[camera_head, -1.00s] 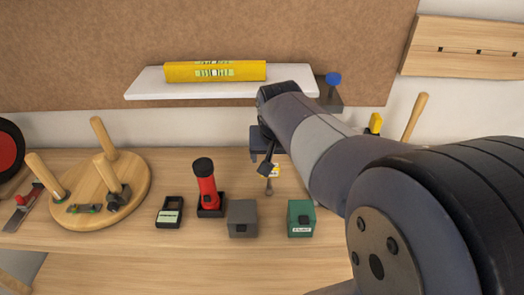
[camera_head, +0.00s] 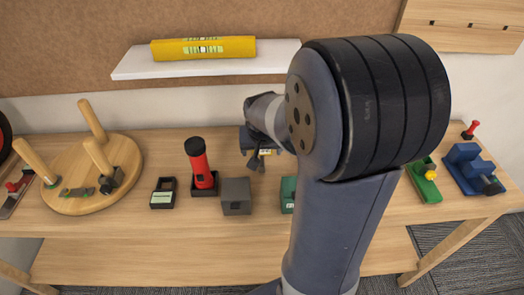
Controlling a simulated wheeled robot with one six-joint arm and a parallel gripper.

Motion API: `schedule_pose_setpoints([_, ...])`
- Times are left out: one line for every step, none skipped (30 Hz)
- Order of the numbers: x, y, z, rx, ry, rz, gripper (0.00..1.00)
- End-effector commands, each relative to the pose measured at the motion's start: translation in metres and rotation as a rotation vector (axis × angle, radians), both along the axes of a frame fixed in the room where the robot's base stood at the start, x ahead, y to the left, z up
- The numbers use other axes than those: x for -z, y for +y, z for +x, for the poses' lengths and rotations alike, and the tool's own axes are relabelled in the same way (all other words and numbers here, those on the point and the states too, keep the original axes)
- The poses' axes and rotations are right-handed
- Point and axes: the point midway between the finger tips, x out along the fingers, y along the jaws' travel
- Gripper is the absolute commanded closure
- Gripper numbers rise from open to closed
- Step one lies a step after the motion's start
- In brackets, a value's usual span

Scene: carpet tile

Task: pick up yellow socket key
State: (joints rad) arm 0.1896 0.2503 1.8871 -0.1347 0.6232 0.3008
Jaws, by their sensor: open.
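A small yellow piece (camera_head: 430,175) sits on a green block (camera_head: 423,183) at the right of the workbench. It may be the yellow socket key, but it is too small to be sure. My gripper (camera_head: 256,160) is over the middle of the bench, far to the left of that piece, with its dark fingers open. A small yellow-and-white patch (camera_head: 266,152) shows beside the fingers; I cannot tell what it belongs to. My arm hides the bench right of centre.
A red flashlight (camera_head: 201,165), a grey box (camera_head: 236,196), a black device (camera_head: 163,193) and a partly hidden green box (camera_head: 288,194) stand near the gripper. A round wooden pegged board (camera_head: 130,150) is left. A blue tool (camera_head: 468,165) is right. A white shelf (camera_head: 135,67) holds a yellow level (camera_head: 203,48).

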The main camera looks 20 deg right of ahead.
Motion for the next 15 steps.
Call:
schedule_pose_setpoints([0.0003, -0.0001, 0.0001, 0.0, 0.0, 0.0, 0.24])
schedule_pose_setpoints([0.0002, -0.0001, 0.0, 0.0, 0.0, 0.0, 0.24])
schedule_pose_setpoints([0.0, -0.0001, 0.0, 0.0, 0.0, 0.0, 0.24])
schedule_pose_setpoints([0.0, -0.0001, 0.0, 0.0, 0.0, 0.0, 0.24])
schedule_pose_setpoints([0.0, -0.0001, 0.0, 0.0, 0.0, 0.0, 0.24])
schedule_pose_setpoints([-0.0001, -0.0001, -0.0001, 0.0, 0.0, 0.0, 0.26])
schedule_pose_setpoints([-0.0001, -0.0001, -0.0001, 0.0, 0.0, 0.0, 0.29])
schedule_pose_setpoints([-0.0001, -0.0001, -0.0001, 0.0, 0.0, 0.0, 0.31])
schedule_pose_setpoints([-0.0001, 0.0, -0.0002, 0.0, 0.0, 0.0, 0.34])
schedule_pose_setpoints([-0.0001, 0.0, -0.0002, 0.0, 0.0, 0.0, 0.37])
schedule_pose_setpoints([-0.0001, 0.0, -0.0002, 0.0, 0.0, 0.0, 0.39])
schedule_pose_setpoints([-0.0001, 0.0, -0.0002, 0.0, 0.0, 0.0, 0.42])
schedule_pose_setpoints([-0.0003, 0.0, -0.0001, 0.0, 0.0, 0.0, 0.45])
schedule_pose_setpoints([-0.0003, 0.0, -0.0001, 0.0, 0.0, 0.0, 0.47])
schedule_pose_setpoints([-0.0002, 0.0, -0.0002, 0.0, 0.0, 0.0, 0.51])
